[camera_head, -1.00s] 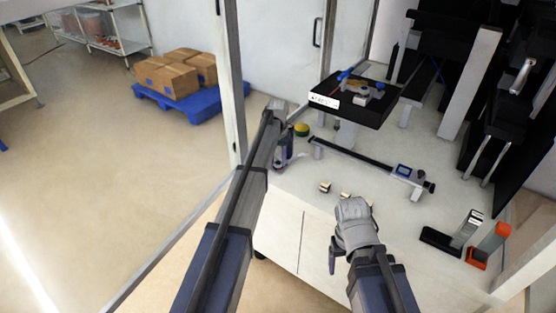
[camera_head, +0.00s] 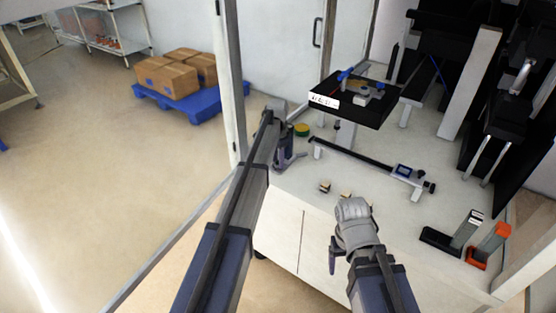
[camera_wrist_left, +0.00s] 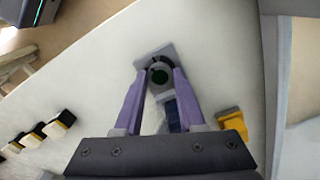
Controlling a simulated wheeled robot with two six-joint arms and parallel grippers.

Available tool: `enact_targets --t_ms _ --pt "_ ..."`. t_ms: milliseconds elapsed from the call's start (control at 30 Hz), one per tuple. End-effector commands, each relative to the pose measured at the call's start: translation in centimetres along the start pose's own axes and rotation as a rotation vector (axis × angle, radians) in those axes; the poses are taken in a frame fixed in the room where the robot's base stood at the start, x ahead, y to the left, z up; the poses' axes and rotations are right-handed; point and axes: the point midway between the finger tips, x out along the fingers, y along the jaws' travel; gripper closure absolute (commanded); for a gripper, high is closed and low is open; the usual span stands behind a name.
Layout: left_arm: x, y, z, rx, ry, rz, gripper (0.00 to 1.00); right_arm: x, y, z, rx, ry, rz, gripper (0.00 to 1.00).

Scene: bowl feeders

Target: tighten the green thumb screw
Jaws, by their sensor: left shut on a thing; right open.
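In the head view my left gripper (camera_head: 290,160) points down at the table's left edge, and the screw is hidden there. My right gripper (camera_head: 334,262) hangs by the table's front edge, apart from the screw. It is open, and my wrist hides much of it.
A dark raised tray (camera_head: 352,103) with blue-handled parts stands behind. A long caliper-like bar (camera_head: 365,160) lies across the table. Small blocks (camera_head: 325,187) lie near the front edge. Black (camera_head: 440,241) and orange (camera_head: 490,247) holders stand at the right.

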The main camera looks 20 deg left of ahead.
Motion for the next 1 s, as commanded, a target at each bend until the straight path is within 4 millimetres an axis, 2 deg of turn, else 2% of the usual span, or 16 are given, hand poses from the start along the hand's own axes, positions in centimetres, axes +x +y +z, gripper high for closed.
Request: enact_targets --t_ms 333,933,967,1000 --pt "0.01 0.01 0.01 0.143 0.000 0.000 1.00 0.01 0.00 0.00 0.000 0.000 0.000 0.23" --pt "0.00 0.02 0.01 0.173 0.000 0.000 1.00 0.00 0.00 0.00 0.000 0.000 0.000 0.23" --pt "0.00 0.02 0.01 0.173 0.000 0.000 0.57 0.00 0.00 0.00 0.000 0.000 0.000 0.23" --pt "0.00 0.02 0.01 0.173 0.000 0.000 0.53 0.00 0.00 0.00 0.000 0.000 0.000 0.23"
